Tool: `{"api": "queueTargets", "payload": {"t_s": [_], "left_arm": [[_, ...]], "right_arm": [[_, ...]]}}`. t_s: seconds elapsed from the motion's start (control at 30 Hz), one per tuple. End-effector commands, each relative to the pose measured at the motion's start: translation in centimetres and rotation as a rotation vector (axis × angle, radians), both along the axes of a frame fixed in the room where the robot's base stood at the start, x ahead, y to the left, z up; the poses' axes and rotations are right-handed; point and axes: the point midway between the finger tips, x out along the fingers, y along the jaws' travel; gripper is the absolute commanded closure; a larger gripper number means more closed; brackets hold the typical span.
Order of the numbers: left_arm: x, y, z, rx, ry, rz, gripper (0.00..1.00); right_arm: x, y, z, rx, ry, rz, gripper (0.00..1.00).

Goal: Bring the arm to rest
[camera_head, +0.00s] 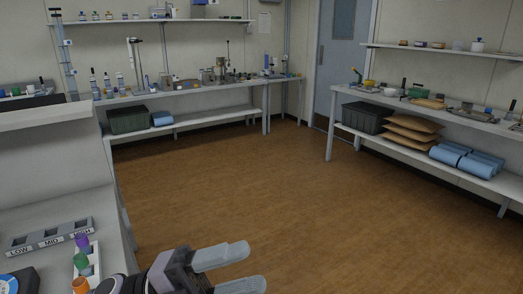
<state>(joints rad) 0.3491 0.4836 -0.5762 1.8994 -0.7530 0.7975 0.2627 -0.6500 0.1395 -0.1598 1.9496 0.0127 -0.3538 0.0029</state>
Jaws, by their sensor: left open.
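My left gripper (233,270) shows at the bottom middle of the head view. Its two pale fingers are apart, with nothing between them. It is over the brown floor, to the right of the white bench (60,198) at the lower left. The gripper's lower finger is partly cut off by the bottom edge. My right gripper does not show.
On the near bench are a grey tray marked LOW, MID and HIGH (50,239) and vials with purple (82,241), green (80,260) and orange (80,285) caps. Laden benches line the back and right walls. The middle floor (230,190) is clear up to a blue door (341,60).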

Motion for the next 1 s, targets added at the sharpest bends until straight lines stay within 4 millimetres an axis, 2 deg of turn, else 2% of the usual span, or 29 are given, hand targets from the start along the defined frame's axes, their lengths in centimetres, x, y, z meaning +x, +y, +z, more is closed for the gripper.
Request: {"api": "queueTargets", "payload": {"t_s": [0.17,0.27,0.3,0.43,0.57,0.6,0.73,0.83,0.9,1.0], "left_arm": [[3.5,2.8,-2.7,-0.219,0.347,0.269,0.48],[5.0,5.2,-5.9,-0.302,0.554,0.427,0.48],[5.3,6.2,-7.6,-0.327,0.640,0.492,0.48],[5.2,9.6,-14.0,-0.381,0.925,0.695,0.48],[3.0,12.5,-20.6,-0.395,1.198,0.872,0.48],[1.9,13.3,-22.6,-0.394,1.279,0.922,0.48],[-2.3,15.4,-28.3,-0.374,1.520,1.059,0.48],[-5.4,16.3,-31.3,-0.352,1.661,1.131,0.48],[-7.0,16.7,-32.6,-0.339,1.727,1.161,0.48],[-8.1,16.9,-33.6,-0.329,1.775,1.185,0.48]], "right_arm": [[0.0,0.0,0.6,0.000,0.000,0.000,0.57],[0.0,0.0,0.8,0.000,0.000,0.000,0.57],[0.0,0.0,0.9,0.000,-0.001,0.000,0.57],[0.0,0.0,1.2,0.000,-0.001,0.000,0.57],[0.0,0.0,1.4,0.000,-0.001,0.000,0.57],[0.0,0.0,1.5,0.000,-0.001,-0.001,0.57],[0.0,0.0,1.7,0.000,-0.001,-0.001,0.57],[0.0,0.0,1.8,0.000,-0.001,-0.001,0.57],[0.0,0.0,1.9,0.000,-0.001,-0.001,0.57],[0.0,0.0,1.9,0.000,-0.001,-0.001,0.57]]}}
